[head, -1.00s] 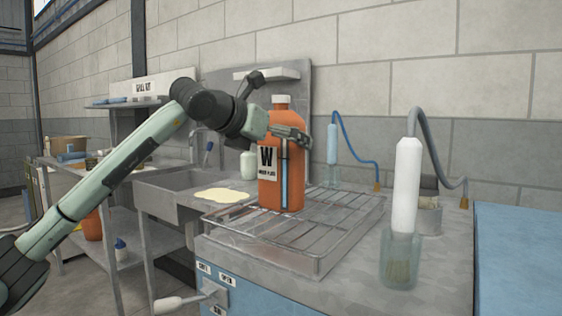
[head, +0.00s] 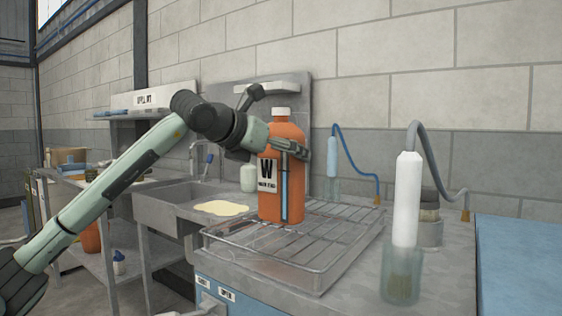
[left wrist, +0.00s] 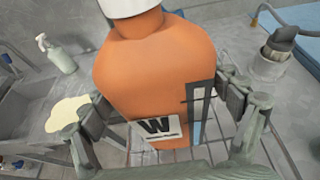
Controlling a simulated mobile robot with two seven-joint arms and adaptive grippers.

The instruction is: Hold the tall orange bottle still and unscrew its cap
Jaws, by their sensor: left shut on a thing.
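The tall orange bottle (head: 285,192) stands upright on a wire rack in a tray on the bench. It has a label with a "W" and a blue level strip. Its white cap (head: 281,112) is on top. My left gripper (head: 280,148) is shut around the bottle's upper body, below the shoulder. In the left wrist view the bottle (left wrist: 150,70) fills the middle, with a finger on each side and the lower part of the white cap (left wrist: 128,6) at the top edge. My right gripper is not in view.
The wire-rack tray (head: 318,285) sits on the bench. A white cylinder in a clear jar (head: 400,277) with a grey hose stands front right. A blue hose fixture (head: 332,150) is behind. A pale puddle (head: 221,208) lies left of the tray, near the sink (head: 165,205).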

